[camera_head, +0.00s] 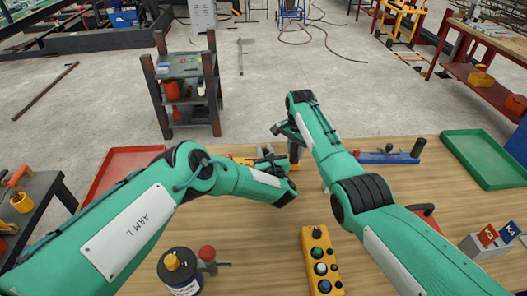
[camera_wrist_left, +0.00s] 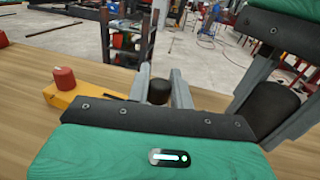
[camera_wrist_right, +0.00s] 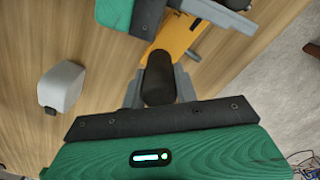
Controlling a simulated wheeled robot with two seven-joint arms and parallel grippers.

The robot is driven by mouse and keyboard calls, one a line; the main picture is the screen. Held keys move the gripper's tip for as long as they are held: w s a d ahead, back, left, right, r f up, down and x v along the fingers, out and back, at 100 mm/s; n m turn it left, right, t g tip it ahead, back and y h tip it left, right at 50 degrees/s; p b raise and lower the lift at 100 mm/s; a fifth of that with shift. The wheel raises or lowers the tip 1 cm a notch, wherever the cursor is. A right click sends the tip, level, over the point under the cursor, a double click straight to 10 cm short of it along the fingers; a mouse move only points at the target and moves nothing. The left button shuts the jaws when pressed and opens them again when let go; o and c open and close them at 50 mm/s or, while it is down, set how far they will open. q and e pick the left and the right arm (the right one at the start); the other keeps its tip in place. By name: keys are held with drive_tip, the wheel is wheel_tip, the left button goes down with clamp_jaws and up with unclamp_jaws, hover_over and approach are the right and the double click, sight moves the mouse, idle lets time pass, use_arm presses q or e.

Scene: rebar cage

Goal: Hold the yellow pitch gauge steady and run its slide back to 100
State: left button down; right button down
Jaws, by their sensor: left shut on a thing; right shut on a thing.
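The yellow pitch gauge (camera_wrist_left: 88,99) lies on the wooden bench, with a red knob (camera_wrist_left: 65,78) at its left end in the left wrist view. In the head view my arms hide most of it. My left gripper (camera_head: 268,158) is shut on a dark round grip (camera_wrist_left: 158,92) at the gauge. My right gripper (camera_head: 284,131) is beside it, shut on a dark cylindrical knob (camera_wrist_right: 158,78) next to the yellow body, which also shows in the right wrist view (camera_wrist_right: 178,35). The scale and the slide's reading cannot be made out.
A red tray (camera_head: 118,165) lies at left and a green tray (camera_head: 487,160) at right. A blue tool (camera_head: 388,157) lies behind my right arm. A yellow button box (camera_head: 320,262) and a dark can (camera_head: 180,271) are near the front. A grey block (camera_wrist_right: 62,85) stands nearby.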

use_arm(q)
drive_tip(key=shift+d, duration=2.1)
drive_tip(key=c, duration=1.2)
unclamp_jaws()
drive_tip(key=shift+d, duration=0.1)
drive_tip(key=shift+c, duration=0.2)
